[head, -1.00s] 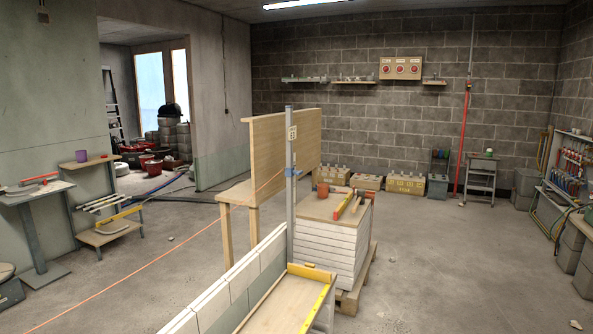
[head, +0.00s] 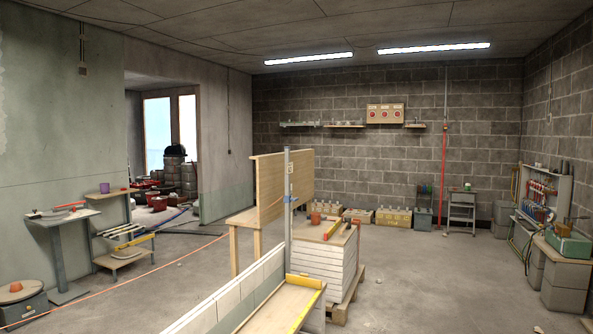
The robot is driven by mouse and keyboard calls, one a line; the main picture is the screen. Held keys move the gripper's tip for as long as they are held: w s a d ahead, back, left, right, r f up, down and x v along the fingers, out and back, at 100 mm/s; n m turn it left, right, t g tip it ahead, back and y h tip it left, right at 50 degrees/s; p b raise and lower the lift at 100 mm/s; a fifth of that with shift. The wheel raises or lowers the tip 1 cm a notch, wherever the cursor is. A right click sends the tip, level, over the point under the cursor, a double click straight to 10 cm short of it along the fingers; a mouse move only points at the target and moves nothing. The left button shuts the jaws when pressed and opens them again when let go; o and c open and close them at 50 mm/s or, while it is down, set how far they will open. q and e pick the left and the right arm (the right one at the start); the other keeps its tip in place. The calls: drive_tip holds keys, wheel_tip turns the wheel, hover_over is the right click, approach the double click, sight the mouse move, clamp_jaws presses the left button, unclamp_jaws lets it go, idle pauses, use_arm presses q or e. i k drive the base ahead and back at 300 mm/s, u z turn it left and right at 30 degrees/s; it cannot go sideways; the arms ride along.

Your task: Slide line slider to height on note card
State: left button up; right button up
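A grey upright post (head: 287,222) stands at the end of the low white block wall (head: 226,302). A blue slider (head: 289,199) sits on the post, and an orange line (head: 150,272) runs from about there down to the lower left. A small pale card (head: 290,169) is on the post above the slider; its writing is too small to read. Neither of my grippers is in view.
A stack of white blocks on a pallet (head: 337,312) stands right of the post, with a yellow level (head: 305,311) on a board in front. A wooden bench with a tall back panel (head: 270,188) stands behind.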

sight(287, 198)
drive_tip(key=z, duration=0.9)
drive_tip(key=i, duration=1.25)
drive_tip(key=z, duration=0.5)
drive_tip(key=i, duration=1.35)
drive_tip(key=u, duration=1.45)
drive_tip(key=i, duration=0.65)
drive_tip(key=u, duration=0.7)
